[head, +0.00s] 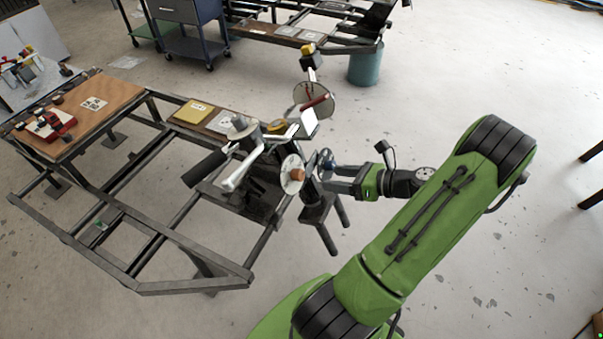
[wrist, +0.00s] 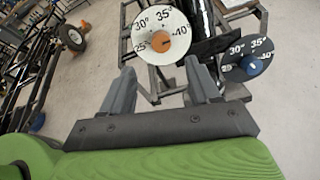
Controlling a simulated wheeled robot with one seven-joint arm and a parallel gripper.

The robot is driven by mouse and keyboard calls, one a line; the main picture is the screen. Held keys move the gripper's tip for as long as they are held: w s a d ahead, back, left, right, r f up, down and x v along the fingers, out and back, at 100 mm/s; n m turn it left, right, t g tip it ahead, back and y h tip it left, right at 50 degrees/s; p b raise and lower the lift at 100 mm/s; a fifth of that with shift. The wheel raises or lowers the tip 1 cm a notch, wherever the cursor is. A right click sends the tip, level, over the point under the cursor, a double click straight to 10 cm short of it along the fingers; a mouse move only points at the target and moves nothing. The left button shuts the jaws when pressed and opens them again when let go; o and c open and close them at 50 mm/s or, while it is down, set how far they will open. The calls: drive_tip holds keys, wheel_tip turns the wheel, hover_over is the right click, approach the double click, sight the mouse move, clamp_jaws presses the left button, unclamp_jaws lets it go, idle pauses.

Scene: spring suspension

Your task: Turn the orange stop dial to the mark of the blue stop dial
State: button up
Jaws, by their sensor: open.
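The orange stop dial (wrist: 180,41) sits on a white round scale plate (wrist: 146,33) marked 25°, 30°, 35° and 40° in the wrist view. It also shows in the head view (head: 297,174). The blue stop dial (wrist: 254,66) sits on a dark scale plate (wrist: 234,71) at the right of the wrist view, with 30°, 35° and 40° readable. My gripper (wrist: 161,78) is open and empty. In the wrist view its fingers point toward the white plate, and the orange dial lies beyond them, apart from them.
Dark metal frames surround the dials. In the head view, a wooden bench top (head: 88,105) with a red tool (head: 52,128) is at left, and a yellow pad (head: 194,112) lies behind the mechanism. Open concrete floor lies to the right.

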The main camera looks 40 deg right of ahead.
sight(302, 175)
drive_tip(key=b+x, duration=0.1)
drive_tip(key=x, duration=0.9)
drive_tip(key=shift+w+f+b, duration=0.2)
drive_tip(key=shift+w+b, duration=0.1)
drive_tip(key=shift+w, duration=0.1)
drive_tip(key=c, duration=1)
drive_tip(key=shift+c, duration=0.2)
